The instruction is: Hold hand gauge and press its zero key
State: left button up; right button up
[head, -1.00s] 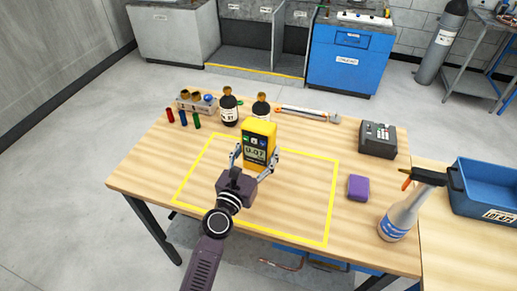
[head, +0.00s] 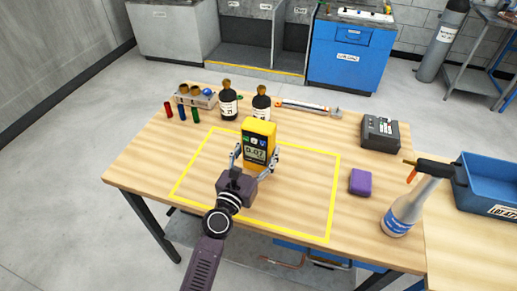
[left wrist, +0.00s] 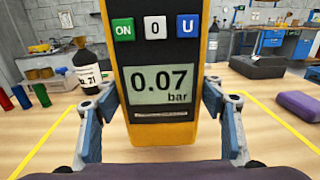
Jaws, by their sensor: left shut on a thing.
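The yellow hand gauge (head: 259,137) is upright above the yellow-outlined area of the table. Its dark face is toward me. My left gripper (head: 256,160) is shut on the gauge, with one finger on each side of its lower part. In the left wrist view the gauge (left wrist: 188,100) shows 0.07 bar on its display (left wrist: 163,85). My right gripper is not in view.
Two dark bottles (head: 228,105) stand behind the gauge, near a rack of tubes (head: 195,97). A purple block (head: 360,182), a spray bottle (head: 400,217), a dark box device (head: 380,134) and a blue bin (head: 490,187) are to the right. The outlined area's right part is clear.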

aim_at(255, 165)
pick_arm(q)
jog(key=shift+f+b, duration=1.55)
jog(key=shift+f, duration=0.1)
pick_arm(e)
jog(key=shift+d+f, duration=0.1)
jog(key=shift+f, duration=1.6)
pick_arm(q)
jog(key=shift+f, duration=0.3)
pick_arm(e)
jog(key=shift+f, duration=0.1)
pick_arm(q)
jog(key=shift+s, duration=0.1)
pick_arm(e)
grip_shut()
pick_arm(q)
jog(key=shift+f, duration=0.1)
dwell(0.5)
